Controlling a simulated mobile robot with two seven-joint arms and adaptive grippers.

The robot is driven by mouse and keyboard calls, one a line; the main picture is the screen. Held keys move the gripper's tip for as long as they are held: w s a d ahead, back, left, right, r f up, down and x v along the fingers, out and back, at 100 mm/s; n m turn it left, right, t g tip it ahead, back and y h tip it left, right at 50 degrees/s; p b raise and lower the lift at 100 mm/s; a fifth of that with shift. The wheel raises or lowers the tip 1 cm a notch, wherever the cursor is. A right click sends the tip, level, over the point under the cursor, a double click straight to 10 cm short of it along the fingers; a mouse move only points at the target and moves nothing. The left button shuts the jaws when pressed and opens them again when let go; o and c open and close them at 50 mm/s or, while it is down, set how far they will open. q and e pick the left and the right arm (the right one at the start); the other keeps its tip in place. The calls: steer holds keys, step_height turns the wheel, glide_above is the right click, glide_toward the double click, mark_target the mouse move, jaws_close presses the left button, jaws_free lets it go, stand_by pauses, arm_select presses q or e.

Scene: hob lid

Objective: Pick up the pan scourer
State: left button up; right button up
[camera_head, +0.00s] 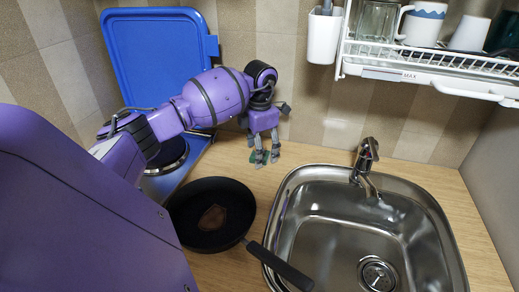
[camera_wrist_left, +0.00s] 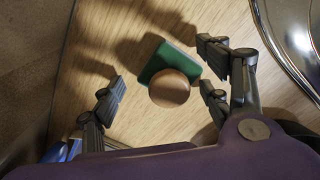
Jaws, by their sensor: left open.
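The pan scourer (camera_wrist_left: 168,72) is a green pad with a round, wood-coloured knob on it, and it lies on the wooden worktop. In the head view only a bit of its green (camera_head: 253,156) shows behind my fingers. My left gripper (camera_head: 267,157) points down over the worktop between the wall and the sink. In the left wrist view, my left gripper (camera_wrist_left: 162,84) is open, with one finger left of the scourer and the others to its right. The right-hand fingers look close to the pad; I cannot tell whether they touch. My right gripper is not in view.
A black frying pan (camera_head: 212,207) with a brown patch inside stands in front, its handle reaching over the sink rim. The steel sink (camera_head: 330,225) and tap (camera_head: 366,160) are to the right. A blue hob lid (camera_head: 150,50) stands raised behind my arm. A dish rack (camera_head: 430,60) hangs above.

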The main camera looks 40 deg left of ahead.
arm_select(q)
steer(key=shift+c, duration=0.3)
steer(key=c, duration=1.1)
steer(key=shift+r, duration=0.45)
step_height(320, 180, up, 2)
steer(key=shift+r, duration=0.2)
steer(key=shift+s+d+r, duration=1.1)
steer(key=shift+s+r, duration=0.5)
steer(key=shift+s, duration=0.45)
steer(key=shift+s+d+r, duration=1.1)
steer(key=shift+s+r, duration=0.55)
steer(key=shift+s, duration=0.45)
steer(key=shift+s+d+r, duration=1.1)
steer(key=shift+s+r, duration=0.5)
steer(key=shift+s, duration=0.45)
